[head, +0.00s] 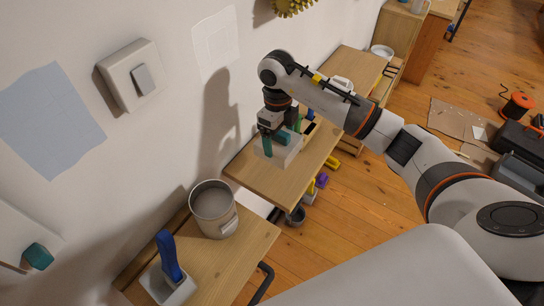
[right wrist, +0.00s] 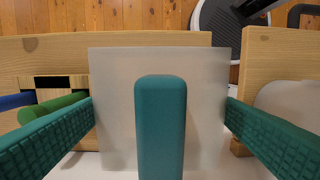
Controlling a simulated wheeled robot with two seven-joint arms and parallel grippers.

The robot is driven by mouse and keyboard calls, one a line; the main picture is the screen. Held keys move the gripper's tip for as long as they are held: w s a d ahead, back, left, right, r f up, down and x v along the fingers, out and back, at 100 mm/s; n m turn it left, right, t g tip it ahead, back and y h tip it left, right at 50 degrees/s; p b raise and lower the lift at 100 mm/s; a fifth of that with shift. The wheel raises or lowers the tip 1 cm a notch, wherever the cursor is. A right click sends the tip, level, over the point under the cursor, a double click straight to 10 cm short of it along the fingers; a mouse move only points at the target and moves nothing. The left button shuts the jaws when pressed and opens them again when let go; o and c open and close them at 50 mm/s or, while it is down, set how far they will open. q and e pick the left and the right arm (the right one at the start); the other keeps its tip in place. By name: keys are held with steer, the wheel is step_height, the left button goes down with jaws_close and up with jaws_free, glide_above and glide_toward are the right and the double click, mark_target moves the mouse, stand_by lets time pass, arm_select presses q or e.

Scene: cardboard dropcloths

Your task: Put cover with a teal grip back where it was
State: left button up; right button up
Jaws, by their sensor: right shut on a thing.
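The cover (right wrist: 110,125) is a pale, flat-sided piece with an upright teal grip (right wrist: 160,125) in its middle. In the head view the pale cover (head: 287,153) shows under my right gripper (head: 273,143), over the middle bench. Whether the cover's underside touches the bench is hidden. I cannot make out my left gripper in the head view.
A grey can (head: 214,212) and a pale block with a blue grip (head: 168,258) stand on the near bench (head: 245,240). Blue and green (right wrist: 60,104) pieces lie left of the cover. A gap separates the benches. A teal knob (head: 38,256) shows at the left wall.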

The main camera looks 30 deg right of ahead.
mark_target(281, 143)
steer(key=f, duration=0.2)
steer(key=s+f+p, duration=0.1)
steer(key=f, duration=0.1)
steer(key=shift+s+f, duration=0.15)
steer(key=shift+f, duration=0.55)
step_height(281, 143, down, 3)
steer(key=shift+f+p, duration=0.1)
steer(key=shift+p, duration=0.25)
steer(key=shift+f, duration=0.1)
arm_select(q)
steer(key=shift+s+a+r, duration=0.1)
steer(key=shift+s+r, duration=0.85)
steer(key=shift+s, duration=0.3)
